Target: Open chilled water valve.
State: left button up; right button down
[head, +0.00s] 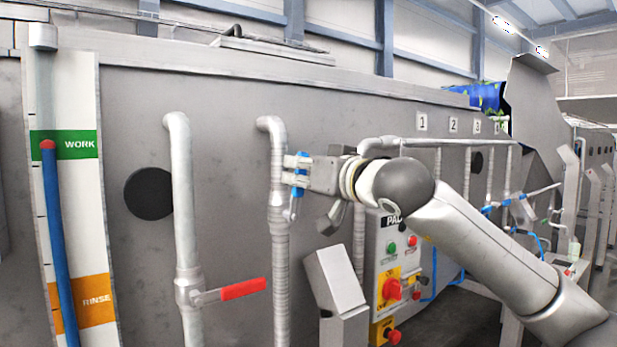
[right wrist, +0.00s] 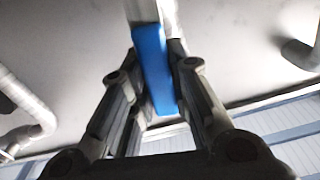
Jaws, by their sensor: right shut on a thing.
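The blue valve handle (head: 298,181) is on the vertical grey pipe (head: 279,245) in the middle of the head view. My right gripper (head: 296,174) reaches it from the right and is shut on it, with its fingers partly covering it. In the right wrist view the blue handle (right wrist: 152,65) lies between the two fingers of my right gripper (right wrist: 158,85). The handle's exact angle is hard to tell behind the fingers. My left gripper is not in view.
A red lever (head: 243,289) sticks out to the right from the left pipe (head: 184,215). The gauge's blue column (head: 60,240) reaches the green WORK band (head: 80,145). A control panel (head: 398,265) with buttons and an angled grey box (head: 338,285) stand below my right arm.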

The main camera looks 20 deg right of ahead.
jog(key=shift+s+a+f+n, duration=0.1)
jog(key=shift+s+a+n, duration=0.15)
jog(key=shift+a+n, duration=0.6)
jog(key=shift+d+n, duration=0.1)
jog(key=shift+n, duration=0.15)
jog(key=c, duration=1.4)
grip_release()
jog(key=shift+o, duration=0.4)
jog(key=v, duration=1.2)
